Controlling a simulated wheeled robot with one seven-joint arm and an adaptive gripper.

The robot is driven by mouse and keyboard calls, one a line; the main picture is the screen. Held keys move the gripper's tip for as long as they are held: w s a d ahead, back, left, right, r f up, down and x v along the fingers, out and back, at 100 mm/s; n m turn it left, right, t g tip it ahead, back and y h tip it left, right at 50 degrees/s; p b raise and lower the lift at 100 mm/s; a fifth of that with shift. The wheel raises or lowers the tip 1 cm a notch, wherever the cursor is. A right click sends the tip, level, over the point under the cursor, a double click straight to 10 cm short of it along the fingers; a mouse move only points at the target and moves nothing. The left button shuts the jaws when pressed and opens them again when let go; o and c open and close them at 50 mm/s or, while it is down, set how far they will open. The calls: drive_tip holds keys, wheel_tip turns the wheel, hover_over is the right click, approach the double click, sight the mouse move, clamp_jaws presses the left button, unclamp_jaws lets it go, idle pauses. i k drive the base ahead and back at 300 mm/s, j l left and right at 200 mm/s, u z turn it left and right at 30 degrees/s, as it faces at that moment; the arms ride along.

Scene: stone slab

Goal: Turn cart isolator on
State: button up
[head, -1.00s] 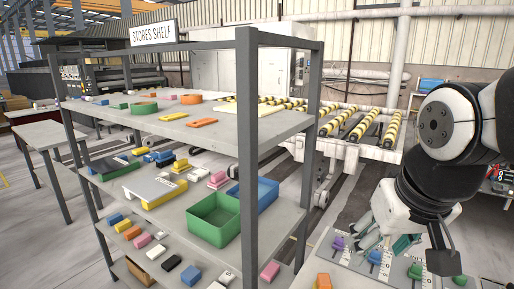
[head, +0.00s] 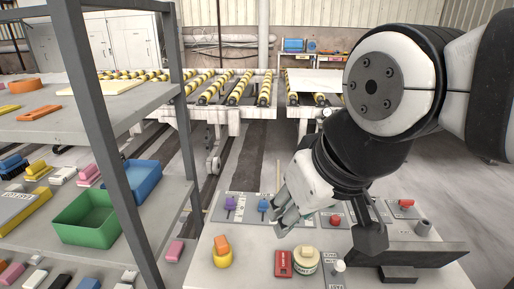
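A bench panel (head: 205,272) carries several controls. A yellow base with an orange handle (head: 222,248) stands at its front left. A purple lever (head: 231,203) and a blue lever (head: 263,206) stand on labelled grey plates behind it. A red knob (head: 335,220) shows beside my gripper, and a red button (head: 406,203) sits at the back right. I cannot read which control is the cart isolator. My gripper (head: 330,230) points down over the middle of the panel, its fingers spread apart with nothing seen between them. It hides part of the back row.
A red labelled block (head: 283,263), a round cream piece (head: 306,260) and a white knob (head: 338,267) are at the front. A dark angled plate (head: 425,254) is at the right. The stores shelf (head: 110,150) stands close on the left; yellow-striped rollers (head: 235,90) lie behind.

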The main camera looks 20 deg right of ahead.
sight(406, 204)
drive_tip(key=j+z, duration=0.1)
drive_tip(key=z, duration=0.3)
drive_tip(key=k+z, duration=0.1)
drive_tip(key=z, duration=0.65)
drive_tip(key=k+z, duration=0.15)
drive_tip(key=z, duration=0.2)
drive_tip(key=i+z, duration=0.1)
drive_tip(key=i, duration=0.15)
